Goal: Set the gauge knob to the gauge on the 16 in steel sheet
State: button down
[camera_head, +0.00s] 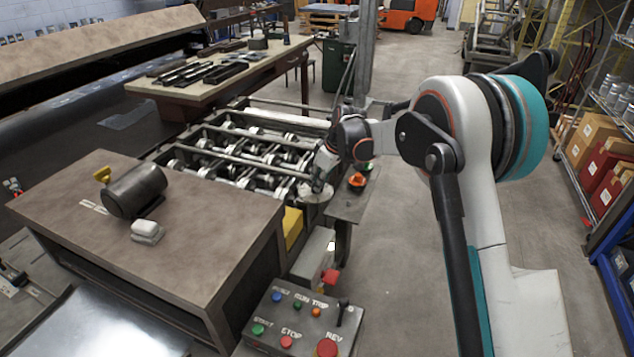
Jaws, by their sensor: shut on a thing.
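My gripper (319,186) is at the right front corner of the roller machine, pointing down. It is shut over a pale round dial plate (313,194), at what appears to be the gauge knob. The knob itself is hidden by the fingers, so I cannot read its setting. A shiny steel sheet (115,325) lies at the lower left, partly cut off by the picture edge. No gauge marking on it is readable from here.
The roller machine (250,152) stands behind a brown-topped table (225,215) bearing a dark cylinder (135,190). A control box (300,325) with coloured buttons is at the front. The right floor is clear up to the shelves.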

jog(key=shift+n+g, duration=0.4)
jog(key=shift+n, duration=0.7)
jog(key=c, duration=1.7)
grip_release()
jog(key=v, duration=1.2)
jog(key=shift+d, duration=0.15)
jog(key=shift+w, duration=0.1)
